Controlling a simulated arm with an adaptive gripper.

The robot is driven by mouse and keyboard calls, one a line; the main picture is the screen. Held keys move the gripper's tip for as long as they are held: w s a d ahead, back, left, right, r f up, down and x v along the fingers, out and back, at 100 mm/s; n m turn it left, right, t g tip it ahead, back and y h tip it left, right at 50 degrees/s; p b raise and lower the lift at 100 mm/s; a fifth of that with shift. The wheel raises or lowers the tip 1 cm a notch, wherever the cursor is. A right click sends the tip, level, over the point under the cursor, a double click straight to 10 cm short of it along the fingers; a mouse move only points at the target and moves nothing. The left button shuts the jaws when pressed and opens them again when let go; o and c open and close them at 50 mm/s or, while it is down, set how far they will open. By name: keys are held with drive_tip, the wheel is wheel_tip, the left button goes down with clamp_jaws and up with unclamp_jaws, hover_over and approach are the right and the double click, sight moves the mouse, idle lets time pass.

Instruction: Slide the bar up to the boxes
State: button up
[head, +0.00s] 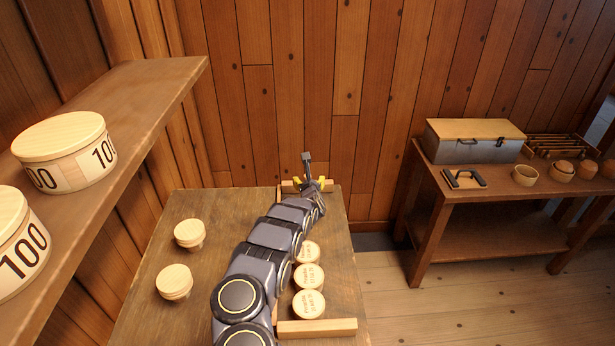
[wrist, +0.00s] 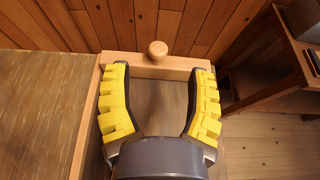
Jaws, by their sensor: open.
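A pale wooden bar with a round knob (wrist: 158,50) lies across the far end of the table. The bar (wrist: 150,68) spans the space between my fingertips in the wrist view. In the head view the bar (head: 290,186) is partly hidden by my gripper (head: 310,184). My gripper is open, with its yellow-padded fingers (wrist: 160,72) spread and nothing between the pads. Whether the fingertips touch the bar cannot be told. Three round wooden boxes with printed lids (head: 309,277) stand in a row nearer the head camera, right of my arm, which partly covers them.
A second wooden bar (head: 316,328) lies at the near end of the row. Two plain round-topped pieces (head: 174,281) stand on the table (head: 150,300) left of my arm. A shelf (head: 130,95) holds round boxes marked 100. A side bench (head: 450,190) stands right.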

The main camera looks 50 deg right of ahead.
drive_tip(key=shift+w+d+f, duration=0.25)
drive_tip(key=shift+f, duration=0.05)
drive_tip(key=shift+x, duration=1.85)
drive_tip(key=shift+w+d+f, duration=0.25)
drive_tip(key=shift+w+d, duration=0.15)
drive_tip(key=shift+w, duration=0.05)
clamp_jaws()
